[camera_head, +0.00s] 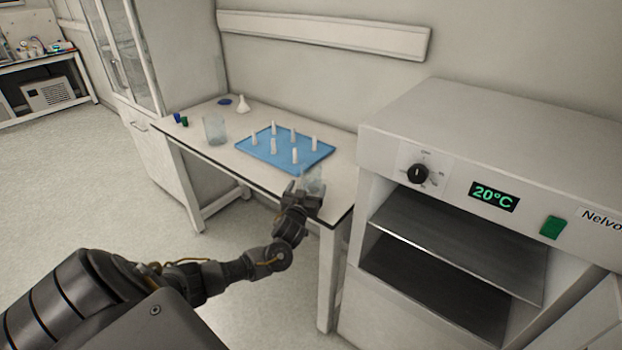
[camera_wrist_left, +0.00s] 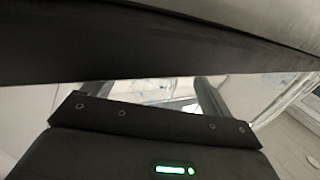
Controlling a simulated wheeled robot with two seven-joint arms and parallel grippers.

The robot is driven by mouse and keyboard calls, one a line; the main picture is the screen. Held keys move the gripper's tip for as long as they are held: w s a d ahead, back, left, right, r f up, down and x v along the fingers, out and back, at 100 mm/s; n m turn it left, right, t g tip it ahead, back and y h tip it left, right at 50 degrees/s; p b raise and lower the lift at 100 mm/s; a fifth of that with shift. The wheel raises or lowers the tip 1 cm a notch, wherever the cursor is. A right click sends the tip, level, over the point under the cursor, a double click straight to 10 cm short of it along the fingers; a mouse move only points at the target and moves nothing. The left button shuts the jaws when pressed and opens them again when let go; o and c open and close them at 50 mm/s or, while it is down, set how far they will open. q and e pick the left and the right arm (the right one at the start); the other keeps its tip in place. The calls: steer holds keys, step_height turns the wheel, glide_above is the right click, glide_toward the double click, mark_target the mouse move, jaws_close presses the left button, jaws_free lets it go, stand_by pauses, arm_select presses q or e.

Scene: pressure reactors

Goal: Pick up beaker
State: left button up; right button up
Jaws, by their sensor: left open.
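One clear glass beaker (camera_head: 314,177) stands near the front right edge of the white table (camera_head: 215,158). My left gripper (camera_head: 304,192) is open at that edge, right in front of this beaker, and partly covers it. I cannot tell whether the beaker is between the fingers. In the left wrist view a clear glassy shape (camera_wrist_left: 155,90) shows through a narrow gap; dark parts of my arm and gripper hide the rest. A second clear beaker (camera_head: 214,131) stands at the table's left side. My right gripper is not in view.
A blue pegged tray (camera_head: 262,154) with several white pegs lies mid-table. A white flask (camera_head: 243,105) and small blue (camera_head: 177,117) and green (camera_head: 184,122) items stand behind. An oven (camera_head: 440,130) reading 20°C with open shelves is close on the right.

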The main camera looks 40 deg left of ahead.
mark_target(309, 184)
arm_select(q)
steer(key=shift+x, duration=1.55)
steer(key=c, duration=1.1)
